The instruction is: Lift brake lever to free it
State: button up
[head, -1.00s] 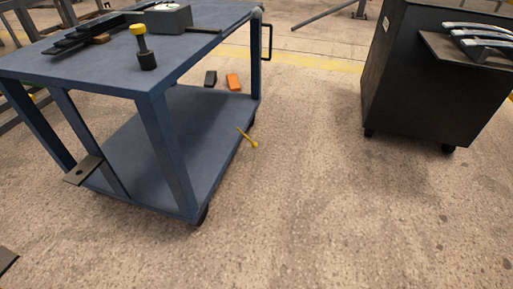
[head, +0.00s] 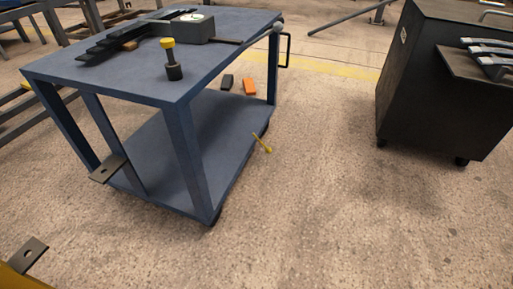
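A thin yellow lever (head: 262,144) with a small knob at its lower end sticks out at the right edge of the blue cart's lower shelf (head: 222,122), near a wheel. It slants down toward the floor; I take it to be the brake lever. The blue cart (head: 130,72) stands upright on dark wheels. My gripper is not in view, and nothing visible touches the lever.
A grey box (head: 188,30), dark bars (head: 112,46) and a yellow-topped post (head: 172,60) are on the cart top. A black cabinet (head: 425,90) stands right. Floor between is clear.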

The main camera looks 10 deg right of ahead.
aim_at(268, 150)
jog(key=i+l+u, duration=0.1)
jog(key=u, duration=0.25)
jog(key=i+l+u, duration=0.1)
jog(key=l+u, duration=0.3)
jog(key=i+l+u, duration=0.2)
jog(key=l, duration=0.4)
jog(key=l+u, duration=0.15)
jog(key=l, duration=0.45)
jog(key=i+l+u, duration=0.2)
jog(key=l, duration=0.4)
jog(key=i+l, duration=0.1)
jog(key=l, duration=0.35)
jog(key=i+l, duration=0.15)
jog(key=l, duration=0.3)
jog(key=i+l, duration=0.1)
jog(key=l, duration=0.35)
jog(key=i+l, duration=0.1)
jog(key=l, duration=0.4)
jog(key=i, duration=0.15)
